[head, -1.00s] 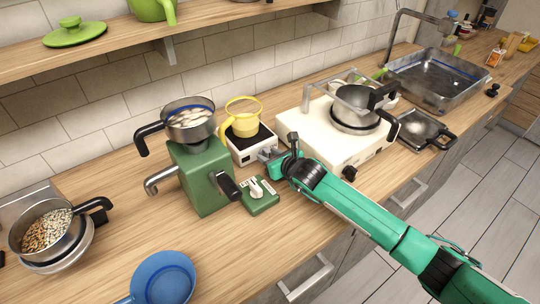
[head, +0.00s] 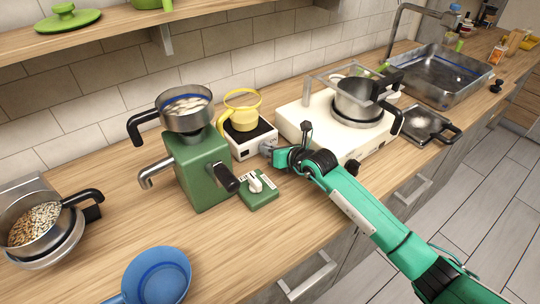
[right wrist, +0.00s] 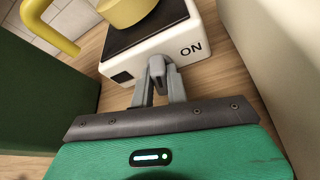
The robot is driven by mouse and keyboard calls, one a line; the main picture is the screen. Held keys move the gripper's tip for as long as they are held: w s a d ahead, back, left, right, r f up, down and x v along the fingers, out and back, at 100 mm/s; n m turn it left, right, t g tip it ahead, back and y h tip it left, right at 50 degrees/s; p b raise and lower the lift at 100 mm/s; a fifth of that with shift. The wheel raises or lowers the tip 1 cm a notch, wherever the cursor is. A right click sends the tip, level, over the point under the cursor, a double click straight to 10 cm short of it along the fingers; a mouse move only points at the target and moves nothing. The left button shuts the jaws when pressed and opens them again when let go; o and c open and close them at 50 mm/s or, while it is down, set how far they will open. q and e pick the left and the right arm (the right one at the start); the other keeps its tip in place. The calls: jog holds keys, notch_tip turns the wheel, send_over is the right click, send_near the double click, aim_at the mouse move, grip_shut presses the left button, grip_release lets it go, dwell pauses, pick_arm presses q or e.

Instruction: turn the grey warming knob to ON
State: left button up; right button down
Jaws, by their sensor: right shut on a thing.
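The small white warmer (head: 253,146) has a black top and carries a yellow pot (head: 243,120). It also shows in the right wrist view (right wrist: 203,71), with the word ON on its front face, right of the knob. The grey warming knob (right wrist: 157,67) sticks out of that front face. My right gripper (right wrist: 160,88) is shut on the knob, one finger on each side. In the head view my right gripper (head: 269,148) reaches the warmer's front from the right and hides the knob. The exact knob setting cannot be told. My left gripper is not in view.
A green grinder (head: 200,172) stands close left of the warmer. A green box (head: 260,190) with a white switch lies in front. A white stove (head: 310,128) with a pot stands to the right. A blue pan (head: 157,276) lies front left.

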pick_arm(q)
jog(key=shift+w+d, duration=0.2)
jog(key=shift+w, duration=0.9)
pick_arm(e)
jog(key=shift+d+f+m+g+y, duration=0.1)
jog(key=shift+m+g+y, duration=0.25)
jog(key=shift+m, duration=0.35)
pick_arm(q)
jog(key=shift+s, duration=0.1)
pick_arm(e)
jog(key=c, duration=1.4)
grip_release()
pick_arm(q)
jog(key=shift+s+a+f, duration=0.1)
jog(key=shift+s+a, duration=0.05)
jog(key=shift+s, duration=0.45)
